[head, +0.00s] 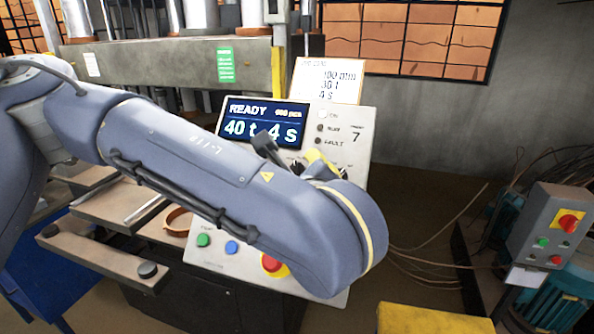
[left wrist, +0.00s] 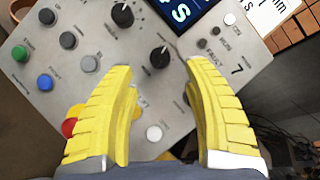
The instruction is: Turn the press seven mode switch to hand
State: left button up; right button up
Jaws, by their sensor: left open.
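The press seven control panel (head: 357,128) is grey, marked with a 7, and tilted up behind my left arm. In the left wrist view two black rotary knobs (left wrist: 122,15) (left wrist: 159,57) show, the nearer one just beyond and between my fingertips. A dark part at the right finger is mostly hidden; I cannot read which knob is the mode switch. My left gripper (left wrist: 157,68) is open and empty, its yellow fingers spread over the panel. In the head view only a bit of yellow finger (head: 318,158) shows past my arm. My right gripper is not in view.
The panel also has a screen (head: 263,121) reading READY, a green button (head: 203,240), a blue button (head: 232,247), a red stop button (head: 272,263) and a white button (left wrist: 154,133). A grey box with a red switch (head: 568,222) stands at right, near loose cables.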

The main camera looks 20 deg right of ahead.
aim_at(297, 171)
pick_arm(q)
jog(key=shift+x, duration=3)
jog(key=shift+o, duration=0.2)
